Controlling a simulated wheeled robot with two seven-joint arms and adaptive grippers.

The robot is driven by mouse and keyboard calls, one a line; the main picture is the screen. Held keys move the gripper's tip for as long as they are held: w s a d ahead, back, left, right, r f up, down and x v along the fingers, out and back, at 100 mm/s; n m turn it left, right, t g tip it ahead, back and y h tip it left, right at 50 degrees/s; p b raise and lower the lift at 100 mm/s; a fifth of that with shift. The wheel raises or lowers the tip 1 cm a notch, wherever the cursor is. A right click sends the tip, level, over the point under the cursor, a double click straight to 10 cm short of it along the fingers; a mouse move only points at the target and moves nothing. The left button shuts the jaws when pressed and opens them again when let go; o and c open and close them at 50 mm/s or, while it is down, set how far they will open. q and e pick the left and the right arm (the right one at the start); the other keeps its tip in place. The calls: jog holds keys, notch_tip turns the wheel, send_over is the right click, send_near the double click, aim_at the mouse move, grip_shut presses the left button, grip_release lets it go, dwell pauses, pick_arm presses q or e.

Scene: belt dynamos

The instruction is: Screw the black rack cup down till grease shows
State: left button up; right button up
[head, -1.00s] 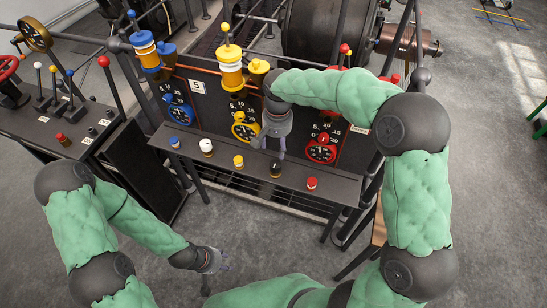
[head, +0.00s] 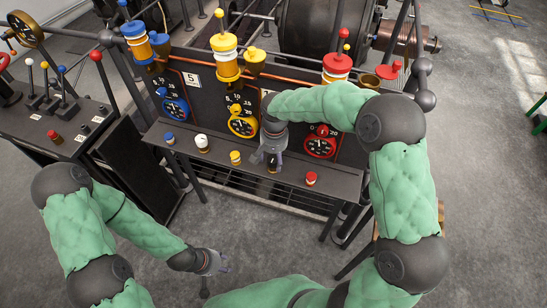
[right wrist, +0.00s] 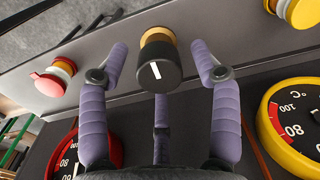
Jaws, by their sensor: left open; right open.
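The black rack cup (head: 272,167) stands upright on the narrow shelf (head: 335,187), fourth from the left in a row of small coloured cups. In the right wrist view the black cup (right wrist: 158,68) has a ribbed cap with a white mark and a brass lower part. My right gripper (head: 272,158) is over it. In the wrist view its fingers (right wrist: 160,58) are open on both sides of the cup, with gaps to it. No grease can be made out at the cup. My left gripper (head: 222,265) is open and empty, low in front of the rack.
Beside the black cup stand a yellow cup (head: 235,158) and a red cup (head: 311,179); white (head: 202,143) and blue (head: 169,138) cups are further left. Behind is a dark panel with blue, yellow and red dials (head: 320,142). The floor in front is clear.

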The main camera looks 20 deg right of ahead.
jog(key=c, duration=1.1)
jog(key=shift+m, duration=0.4)
jog(key=shift+c, duration=0.2)
jog(key=m, duration=0.3)
jog(key=shift+r+m+p, duration=0.1)
jog(key=shift+m+p, duration=0.2)
jog(key=m, duration=0.4)
jog(key=shift+m, duration=0.3)
jog(key=m, duration=0.4)
jog(key=shift+m+b, duration=0.4)
jog(key=shift+m, duration=1.4)
jog(key=shift+d+m, duration=0.1)
jog(key=shift+m, duration=0.2)
jog(key=o, duration=1.1)
jog(key=shift+s, duration=0.1)
jog(key=shift+o, duration=0.2)
